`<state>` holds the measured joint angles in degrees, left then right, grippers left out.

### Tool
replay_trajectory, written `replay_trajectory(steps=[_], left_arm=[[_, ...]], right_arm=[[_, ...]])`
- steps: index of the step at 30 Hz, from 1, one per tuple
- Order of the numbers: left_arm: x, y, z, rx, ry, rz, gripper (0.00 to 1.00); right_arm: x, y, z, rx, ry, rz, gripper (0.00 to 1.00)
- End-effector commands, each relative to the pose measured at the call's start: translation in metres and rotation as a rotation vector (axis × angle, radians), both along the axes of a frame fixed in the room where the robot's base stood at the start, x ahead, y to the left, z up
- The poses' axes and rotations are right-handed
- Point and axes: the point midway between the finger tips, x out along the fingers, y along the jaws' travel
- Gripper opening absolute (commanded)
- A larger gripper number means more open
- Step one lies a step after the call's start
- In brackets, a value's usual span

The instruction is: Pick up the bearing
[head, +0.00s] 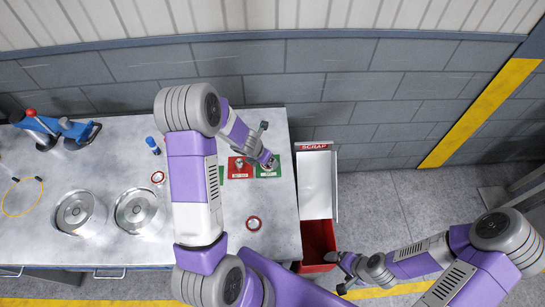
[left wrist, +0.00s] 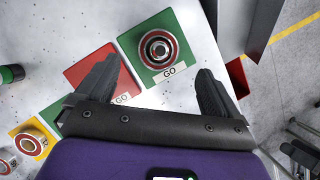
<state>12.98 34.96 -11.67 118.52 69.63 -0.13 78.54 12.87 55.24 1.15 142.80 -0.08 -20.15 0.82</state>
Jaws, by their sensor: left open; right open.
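A round bearing (left wrist: 158,48) with dark red and metal rings lies on a green GO card (left wrist: 180,65) in the left wrist view. My left gripper (left wrist: 158,72) is open above the table, its two fingers spread to either side below the bearing in the picture, with nothing held between them. In the head view the left gripper (head: 266,161) hangs over the green card (head: 268,173) and largely hides the bearing there. Similar ring parts lie on the table (head: 253,223) and on a yellow card (left wrist: 28,145). My right gripper (head: 346,273) is open and empty, off the table's right side.
A red card (left wrist: 102,68) lies beside the green one. A red scrap bin (head: 317,240) with a white SCRAP panel (head: 316,185) stands off the table's right edge.

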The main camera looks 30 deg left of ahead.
Motion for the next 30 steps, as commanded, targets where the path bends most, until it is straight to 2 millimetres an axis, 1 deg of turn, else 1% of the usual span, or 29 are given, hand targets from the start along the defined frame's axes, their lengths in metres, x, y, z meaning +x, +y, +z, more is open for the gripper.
replay_trajectory(steps=[1,5,9,12,15,21,23,30], left_arm=[[0.002,0.000,-0.009,0.000,0.001,-0.001,0.95],[0.008,0.000,-0.024,0.000,0.002,-0.004,0.95],[0.016,0.000,-0.045,0.000,0.003,-0.004,0.95],[0.021,-0.001,-0.055,0.000,0.002,-0.005,0.95],[0.023,-0.001,-0.059,0.001,0.000,-0.006,0.95],[0.024,-0.001,-0.058,0.002,0.000,-0.007,0.95],[0.023,-0.001,-0.058,0.002,0.000,-0.007,0.87],[0.023,-0.001,-0.058,0.002,0.001,-0.007,0.51]], right_arm=[[0.000,0.000,-0.006,0.000,0.000,-0.001,0.95],[0.000,0.000,-0.012,0.000,-0.001,-0.001,0.95],[0.001,0.000,-0.019,0.000,-0.001,-0.002,0.95],[0.001,0.000,-0.022,0.000,-0.001,-0.002,0.95],[0.001,0.000,-0.023,0.000,-0.002,-0.001,0.95],[0.001,0.000,-0.022,0.000,-0.002,-0.001,0.95],[0.001,0.000,-0.022,0.000,-0.002,-0.001,0.95],[0.001,0.000,-0.022,0.000,-0.002,-0.001,0.95]])
